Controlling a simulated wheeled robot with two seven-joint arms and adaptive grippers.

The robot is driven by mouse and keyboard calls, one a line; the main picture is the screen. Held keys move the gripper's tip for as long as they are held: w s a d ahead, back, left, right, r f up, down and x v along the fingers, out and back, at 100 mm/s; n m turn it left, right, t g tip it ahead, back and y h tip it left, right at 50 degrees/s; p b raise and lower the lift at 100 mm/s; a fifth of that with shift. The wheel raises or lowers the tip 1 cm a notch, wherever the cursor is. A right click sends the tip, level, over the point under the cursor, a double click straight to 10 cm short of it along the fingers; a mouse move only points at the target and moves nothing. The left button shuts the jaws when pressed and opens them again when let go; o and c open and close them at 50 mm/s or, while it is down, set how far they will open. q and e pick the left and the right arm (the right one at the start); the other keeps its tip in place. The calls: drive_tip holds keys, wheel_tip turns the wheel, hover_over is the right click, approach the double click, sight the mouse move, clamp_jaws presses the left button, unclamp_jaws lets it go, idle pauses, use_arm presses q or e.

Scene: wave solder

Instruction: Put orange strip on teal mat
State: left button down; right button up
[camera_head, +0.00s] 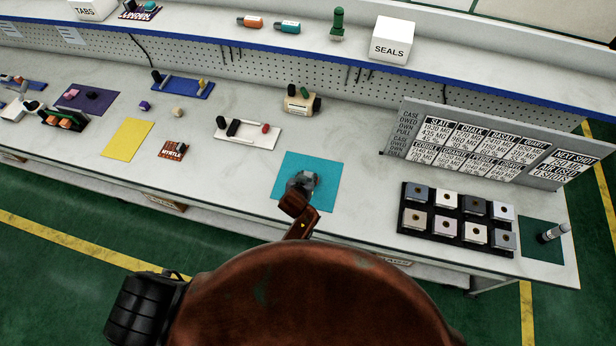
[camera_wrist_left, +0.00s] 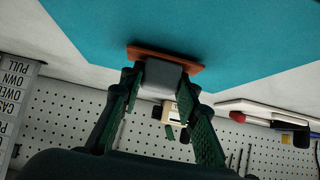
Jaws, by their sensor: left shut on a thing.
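The teal mat (camera_head: 325,168) lies flat near the front edge of the bench. My left gripper (camera_head: 303,184) is over its lower middle. In the left wrist view, the green fingers of my gripper (camera_wrist_left: 161,84) are shut on the grey block that carries the orange strip (camera_wrist_left: 166,53). The strip is a thin, flat orange-brown piece beyond the fingertips, seen against the teal mat (camera_wrist_left: 235,40). I cannot tell whether it touches the mat. In the head view the strip is hidden or too small to make out. My right gripper is not in view.
A white tray (camera_head: 262,142) with black and red pieces lies behind left of the mat. A black rack (camera_head: 459,236) of several blocks and a sign board (camera_head: 400,150) stand to the right. A yellow mat (camera_head: 127,140) lies left. Bare bench surrounds the teal mat.

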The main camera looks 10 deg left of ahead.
use_arm(q)
drive_tip(key=shift+f, duration=0.4)
drive_tip(key=c, duration=1.4)
unclamp_jaws()
drive_tip(key=shift+r, duration=0.1)
wheel_tip(320, 180, up, 10)
drive_tip(key=shift+f, duration=0.1)
